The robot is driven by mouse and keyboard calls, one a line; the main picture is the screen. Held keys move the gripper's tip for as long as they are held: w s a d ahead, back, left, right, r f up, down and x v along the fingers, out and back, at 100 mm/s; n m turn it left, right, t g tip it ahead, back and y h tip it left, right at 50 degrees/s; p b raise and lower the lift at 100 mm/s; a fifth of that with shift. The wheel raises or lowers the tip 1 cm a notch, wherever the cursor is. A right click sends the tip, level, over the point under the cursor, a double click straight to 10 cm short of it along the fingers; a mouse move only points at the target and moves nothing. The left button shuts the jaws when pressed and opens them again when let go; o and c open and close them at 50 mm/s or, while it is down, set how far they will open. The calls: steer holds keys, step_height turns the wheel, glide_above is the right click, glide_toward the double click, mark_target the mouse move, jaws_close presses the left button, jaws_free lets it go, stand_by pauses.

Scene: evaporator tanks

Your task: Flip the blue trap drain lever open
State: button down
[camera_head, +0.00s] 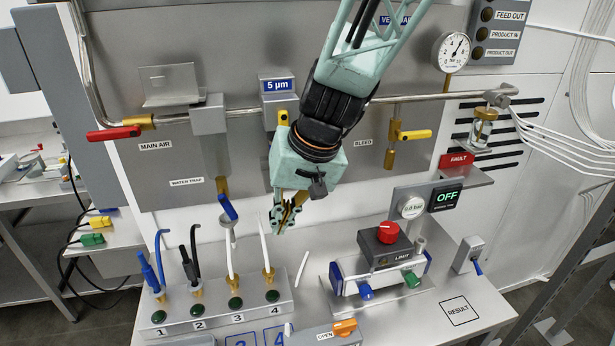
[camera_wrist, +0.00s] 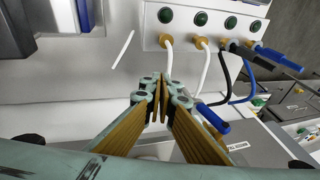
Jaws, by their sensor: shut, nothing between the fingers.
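The blue trap drain lever (camera_head: 228,207) sits at the bottom of the brass stem under the water trap, tilted. It shows in the wrist view (camera_wrist: 212,118), just right of the fingertips. My gripper (camera_head: 280,222) points down, to the right of the lever in the head view, with a gap between them in that picture. In the wrist view my gripper (camera_wrist: 160,96) has its fingertips together, shut with nothing between them. Whether a finger touches the lever cannot be told. The lever's pivot is partly hidden in the wrist view.
A manifold (camera_head: 216,312) with numbered green buttons and hoses stands below the lever. White tubes rise close to the gripper. A limit box with a red knob (camera_head: 388,232) stands at right. A yellow lever (camera_head: 413,134) and red lever (camera_head: 113,133) sit on the pipe above.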

steer(key=s+d+r, duration=0.2)
steer(key=s+d, duration=0.5)
steer(key=d, duration=0.2)
steer(key=shift+s+r, duration=0.15)
steer(key=shift+d, duration=0.1)
stand_by(0.6)
steer(key=s+d+r+m+t+h, duration=0.1)
steer(key=s+d+r, duration=0.6)
steer(key=s+d, duration=0.3)
steer(key=s+d+r+m+h, duration=0.1)
steer(key=s+d+r+h, duration=0.1)
steer(key=s+d+r, duration=0.4)
steer(key=s+d, duration=0.4)
steer(key=s, duration=0.1)
steer(key=shift+r+m+t+h, duration=0.3)
steer(key=shift+r+t, duration=0.05)
steer(key=shift+t, duration=0.05)
steer(key=shift+s+d, duration=0.1)
